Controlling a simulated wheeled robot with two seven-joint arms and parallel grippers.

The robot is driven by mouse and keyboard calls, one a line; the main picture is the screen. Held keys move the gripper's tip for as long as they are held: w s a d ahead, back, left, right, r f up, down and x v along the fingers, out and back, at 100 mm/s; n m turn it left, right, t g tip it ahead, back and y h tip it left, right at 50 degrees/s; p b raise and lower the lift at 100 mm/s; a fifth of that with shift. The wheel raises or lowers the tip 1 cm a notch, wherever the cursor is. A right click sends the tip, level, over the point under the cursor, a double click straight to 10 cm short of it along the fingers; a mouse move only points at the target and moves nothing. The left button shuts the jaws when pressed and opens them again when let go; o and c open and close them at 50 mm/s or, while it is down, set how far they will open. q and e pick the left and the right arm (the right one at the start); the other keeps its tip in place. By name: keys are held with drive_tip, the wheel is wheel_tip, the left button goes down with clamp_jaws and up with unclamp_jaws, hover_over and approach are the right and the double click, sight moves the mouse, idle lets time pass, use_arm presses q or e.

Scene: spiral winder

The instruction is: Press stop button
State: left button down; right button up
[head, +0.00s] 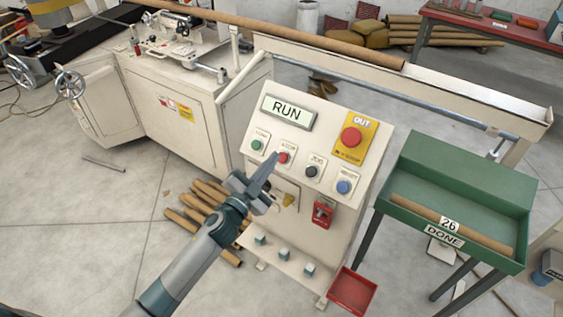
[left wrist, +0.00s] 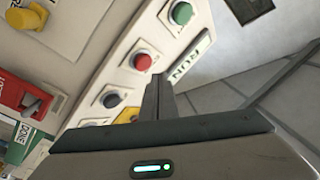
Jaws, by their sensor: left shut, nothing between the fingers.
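The control panel (head: 318,195) is a cream sloped box with a display reading RUN (head: 287,110). Its button row has a green button (head: 257,145), a red stop button (head: 283,158), a black button (head: 311,172) and a blue button (head: 344,187). My left gripper (head: 272,160) is shut and empty, its tips close to the red button in the head view. In the left wrist view the red button (left wrist: 143,61) is just beyond the fingertips (left wrist: 155,82); I cannot tell whether they touch. My right gripper is not in view.
A large red button on a yellow plate (head: 351,138) sits at the panel's upper right. A red lockout switch (head: 323,212) is below the row. A green DONE tray (head: 450,205) stands right. Cardboard tubes (head: 205,205) lie on the floor left of the panel.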

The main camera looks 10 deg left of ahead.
use_arm(q)
drive_tip(key=shift+w+d+f, duration=0.2)
drive_tip(key=shift+w+f, duration=0.1)
drive_tip(key=shift+w, duration=0.1)
idle(1.4)
drive_tip(key=shift+w+d+f+b, duration=0.2)
drive_tip(key=shift+w+f+b, duration=0.4)
drive_tip(key=shift+b, duration=0.1)
idle(1.4)
drive_tip(key=shift+s+r, duration=0.15)
drive_tip(key=shift+r, duration=0.05)
drive_tip(key=shift+s+a+r+p, duration=0.2)
drive_tip(key=shift+s+r+p, duration=0.25)
drive_tip(key=shift+p, duration=0.25)
drive_tip(key=s+r+p, duration=0.1)
drive_tip(key=s+a+r+p, duration=0.1)
drive_tip(key=s+r+p, duration=0.1)
drive_tip(key=shift+s+a+p, duration=0.15)
drive_tip(key=shift+s+p, duration=0.15)
idle(0.5)
